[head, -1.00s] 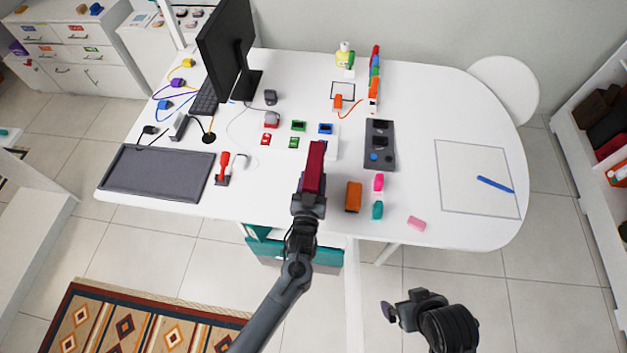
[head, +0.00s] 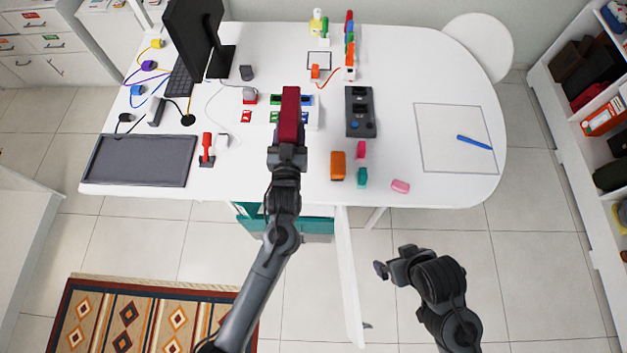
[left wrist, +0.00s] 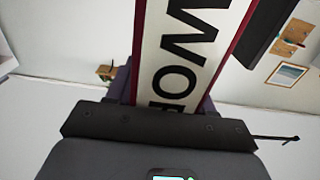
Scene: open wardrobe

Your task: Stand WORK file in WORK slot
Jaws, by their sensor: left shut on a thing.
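The dark red WORK file (head: 289,112) stands out beyond my left gripper (head: 287,150) in the head view, above the desk. My left gripper is shut on it. In the left wrist view the file's white label (left wrist: 185,45) reads "WORK" in black, with red edges, just beyond the dark gripper body (left wrist: 155,130). My right gripper (head: 384,268) is off the desk's front edge, low right of centre, away from the file. Its finger opening cannot be made out. I cannot identify the WORK slot in either view.
The white desk (head: 430,190) holds a monitor (head: 192,40), a grey mat (head: 138,160), a dark grey device (head: 360,112), an orange block (head: 338,165) and small coloured items. A teal unit (head: 305,230) is under its front. A shelf (head: 545,85) stands right.

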